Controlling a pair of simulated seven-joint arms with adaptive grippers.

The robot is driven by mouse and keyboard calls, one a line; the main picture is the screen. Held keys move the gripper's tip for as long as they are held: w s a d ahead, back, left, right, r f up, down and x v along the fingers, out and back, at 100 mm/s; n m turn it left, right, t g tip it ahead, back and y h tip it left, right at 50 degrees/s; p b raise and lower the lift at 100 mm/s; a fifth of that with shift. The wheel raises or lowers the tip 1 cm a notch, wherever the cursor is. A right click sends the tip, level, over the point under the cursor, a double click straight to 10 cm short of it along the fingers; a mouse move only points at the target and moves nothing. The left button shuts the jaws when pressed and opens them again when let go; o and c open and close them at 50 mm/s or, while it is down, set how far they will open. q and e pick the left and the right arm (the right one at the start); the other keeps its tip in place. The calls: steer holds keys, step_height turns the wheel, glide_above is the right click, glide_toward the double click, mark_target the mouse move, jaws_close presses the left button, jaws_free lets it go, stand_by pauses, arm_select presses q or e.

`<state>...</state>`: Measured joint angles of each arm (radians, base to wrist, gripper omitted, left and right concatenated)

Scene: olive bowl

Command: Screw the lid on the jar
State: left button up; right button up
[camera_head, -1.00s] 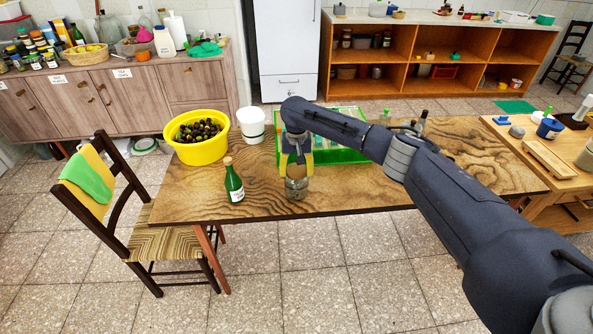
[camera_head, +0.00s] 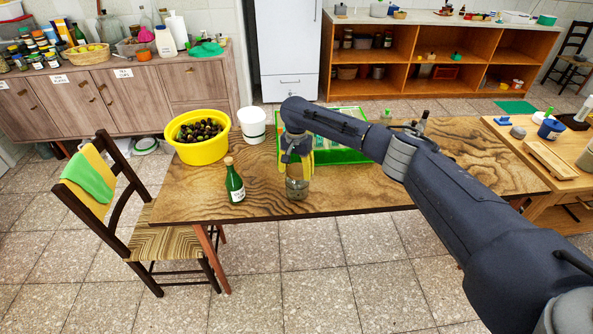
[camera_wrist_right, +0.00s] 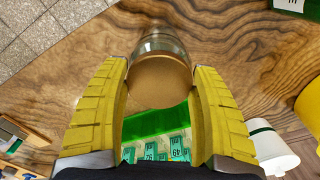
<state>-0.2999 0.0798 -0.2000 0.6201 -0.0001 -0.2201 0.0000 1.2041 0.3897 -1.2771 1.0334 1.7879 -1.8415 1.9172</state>
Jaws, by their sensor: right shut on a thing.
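The glass jar (camera_head: 297,190) stands upright near the front edge of the wooden table. My right gripper (camera_head: 297,170) points down over it from above. In the right wrist view, the tan round lid (camera_wrist_right: 160,82) lies between the yellow fingers (camera_wrist_right: 163,75), which are shut on its sides. The clear glass of the jar (camera_wrist_right: 160,43) shows just beyond the lid, and the lid looks seated at the jar's mouth. I cannot tell how tightly it sits. In the head view the gripper mostly hides the lid. My left gripper is not in view.
A green bottle with a cork (camera_head: 235,185) stands left of the jar. Behind are a yellow bowl of olives (camera_head: 200,152), a white cup (camera_head: 252,125) and a green tray (camera_head: 350,157) with labelled items. The table right of the jar (camera_head: 400,190) is clear.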

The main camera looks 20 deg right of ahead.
mark_target(295, 170)
steer(key=m, duration=0.3)
steer(key=shift+w+m, duration=0.1)
steer(key=shift+m, duration=0.3)
steer(key=m, duration=0.4)
steer(key=shift+w+a+m, duration=0.1)
steer(key=shift+w+m, duration=0.05)
steer(key=shift+m, duration=0.15)
steer(key=o, duration=1.4)
steer(key=shift+r, duration=0.15)
steer(key=shift+r, duration=2.85)
